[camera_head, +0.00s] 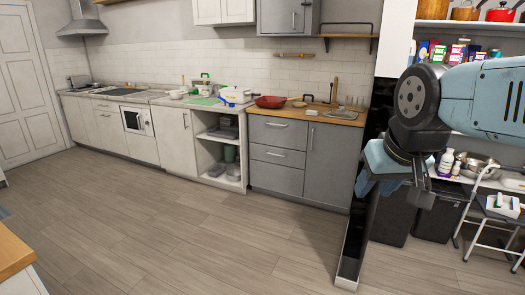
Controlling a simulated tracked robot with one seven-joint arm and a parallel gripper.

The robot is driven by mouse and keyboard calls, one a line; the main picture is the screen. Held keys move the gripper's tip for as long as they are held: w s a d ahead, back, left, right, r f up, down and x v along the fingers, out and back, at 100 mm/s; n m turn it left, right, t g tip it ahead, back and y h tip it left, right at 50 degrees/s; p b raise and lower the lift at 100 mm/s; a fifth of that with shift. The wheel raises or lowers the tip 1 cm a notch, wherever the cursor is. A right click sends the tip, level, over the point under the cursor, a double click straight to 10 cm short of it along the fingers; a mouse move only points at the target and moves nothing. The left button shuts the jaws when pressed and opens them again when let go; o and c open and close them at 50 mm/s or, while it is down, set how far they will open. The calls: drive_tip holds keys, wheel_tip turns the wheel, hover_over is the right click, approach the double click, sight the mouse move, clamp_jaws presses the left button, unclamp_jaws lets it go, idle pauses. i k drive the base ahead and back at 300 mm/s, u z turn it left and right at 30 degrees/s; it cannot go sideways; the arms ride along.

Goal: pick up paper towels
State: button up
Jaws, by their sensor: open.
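I cannot make out any paper towels in the head view. Small items on the far counter and on the shelves at right are too small to identify surely. My gripper (396,186) hangs at the right, below the dark wrist joint of my arm. It is open, and I see nothing held in it. My arm covers part of the shelves behind it.
A long kitchen counter (150,96) runs along the back wall, with a red pan (270,102) on it. Shelves, a dark bin (437,212) and a step stool (496,220) stand at right. A wooden-topped unit (12,254) is at lower left. The middle floor is clear.

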sight(310, 113)
drive_tip(key=i, duration=4.55)
drive_tip(key=u, duration=1.55)
drive_tip(key=i, duration=0.1)
drive_tip(key=z, duration=3.5)
drive_tip(key=k, duration=0.6)
drive_tip(key=u, duration=0.05)
